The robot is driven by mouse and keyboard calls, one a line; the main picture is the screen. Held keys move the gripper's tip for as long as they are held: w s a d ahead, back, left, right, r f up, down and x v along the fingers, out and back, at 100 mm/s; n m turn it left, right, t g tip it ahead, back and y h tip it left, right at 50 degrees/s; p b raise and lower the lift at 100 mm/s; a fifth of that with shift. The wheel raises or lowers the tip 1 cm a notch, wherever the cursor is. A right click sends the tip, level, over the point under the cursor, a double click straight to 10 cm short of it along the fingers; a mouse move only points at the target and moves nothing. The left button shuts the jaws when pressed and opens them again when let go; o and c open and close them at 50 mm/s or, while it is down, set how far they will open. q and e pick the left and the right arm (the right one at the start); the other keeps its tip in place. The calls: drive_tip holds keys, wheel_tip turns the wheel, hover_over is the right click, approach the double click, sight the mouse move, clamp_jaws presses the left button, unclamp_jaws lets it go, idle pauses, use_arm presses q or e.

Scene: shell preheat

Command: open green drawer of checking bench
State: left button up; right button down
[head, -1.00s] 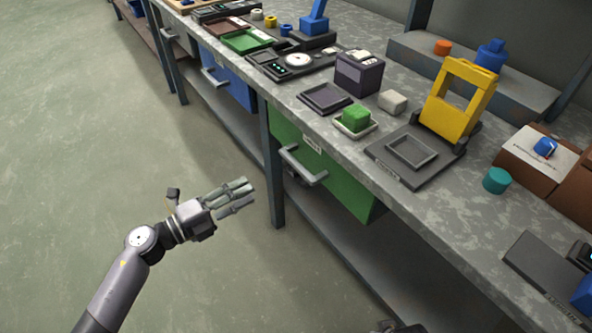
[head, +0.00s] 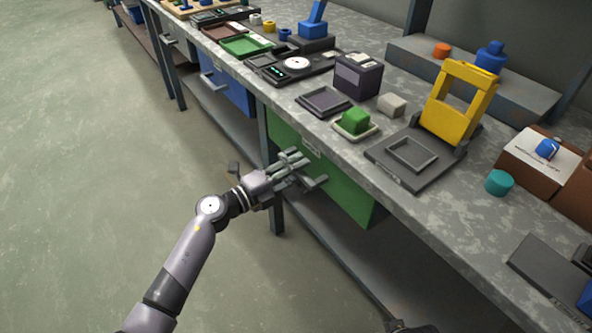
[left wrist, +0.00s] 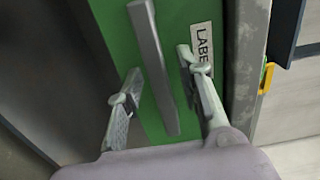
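The green drawer (head: 340,185) sits under the checking bench top (head: 430,212) and looks shut. Its grey bar handle (head: 316,184) is partly hidden by my left gripper (head: 298,165) in the head view. In the left wrist view the drawer front (left wrist: 180,25) fills the middle, and the handle (left wrist: 155,70) runs between the two open fingers of my left gripper (left wrist: 158,75), with a gap visible on each side. A white label (left wrist: 201,50) lies beside the right finger. I cannot tell whether the fingers touch the handle. My right gripper is not clearly in view.
On the bench stand a green block (head: 355,120) on a small tray, a yellow frame (head: 458,105), a dark box (head: 358,78) and a teal cylinder (head: 499,183). The floor at left is clear.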

use_arm(q)
drive_tip(key=shift+c, duration=0.5)
clamp_jaws()
idle(0.4)
